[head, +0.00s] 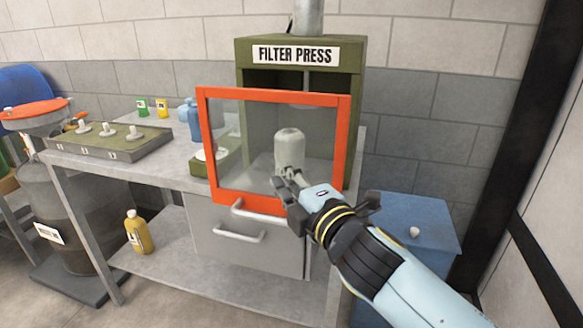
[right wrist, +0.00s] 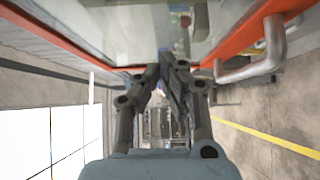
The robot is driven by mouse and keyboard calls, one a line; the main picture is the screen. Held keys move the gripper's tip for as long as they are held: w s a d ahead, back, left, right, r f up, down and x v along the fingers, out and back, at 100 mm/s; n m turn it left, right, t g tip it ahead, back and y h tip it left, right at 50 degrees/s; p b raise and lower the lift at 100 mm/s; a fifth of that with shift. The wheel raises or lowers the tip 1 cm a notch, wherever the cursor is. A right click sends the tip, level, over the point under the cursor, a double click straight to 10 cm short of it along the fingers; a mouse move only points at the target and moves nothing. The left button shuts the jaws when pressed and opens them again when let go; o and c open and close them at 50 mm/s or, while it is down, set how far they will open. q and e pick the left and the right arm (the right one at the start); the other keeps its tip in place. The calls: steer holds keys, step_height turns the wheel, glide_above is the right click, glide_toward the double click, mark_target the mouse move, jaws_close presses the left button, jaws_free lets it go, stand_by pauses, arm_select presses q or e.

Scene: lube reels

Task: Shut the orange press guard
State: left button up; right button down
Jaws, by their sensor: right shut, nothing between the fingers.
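The orange press guard (head: 342,150) is an orange frame around a clear panel, with a grey bar handle (head: 255,213) at its lower edge. It stands forward of the green filter press (head: 300,54), and its left edge reaches past the press's left side. A gap to the press body seems to show; how wide it is I cannot tell. My right gripper (head: 284,179) is shut and empty, in front of the panel's lower right part. In the right wrist view, the fingers (right wrist: 166,68) point at the panel, with the orange frame (right wrist: 232,52) and handle (right wrist: 268,52) to their right.
A pale domed cylinder (head: 289,146) shows at the panel. A grey drawer (head: 240,250) is below the guard. A blue cabinet (head: 415,225) stands right of the bench. A green tray with pegs (head: 108,140) and small bottles occupy the bench's left; a yellow bottle (head: 138,233) is on the lower shelf.

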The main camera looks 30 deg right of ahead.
steer(key=shift+w+d+f, duration=0.1)
steer(key=shift+w+d, duration=0.5)
steer(key=shift+d, duration=0.25)
arm_select(q)
steer(key=shift+d+f, duration=0.15)
steer(key=shift+d, duration=0.3)
arm_select(e)
steer(key=shift+w+d, duration=0.15)
steer(key=shift+w, duration=0.05)
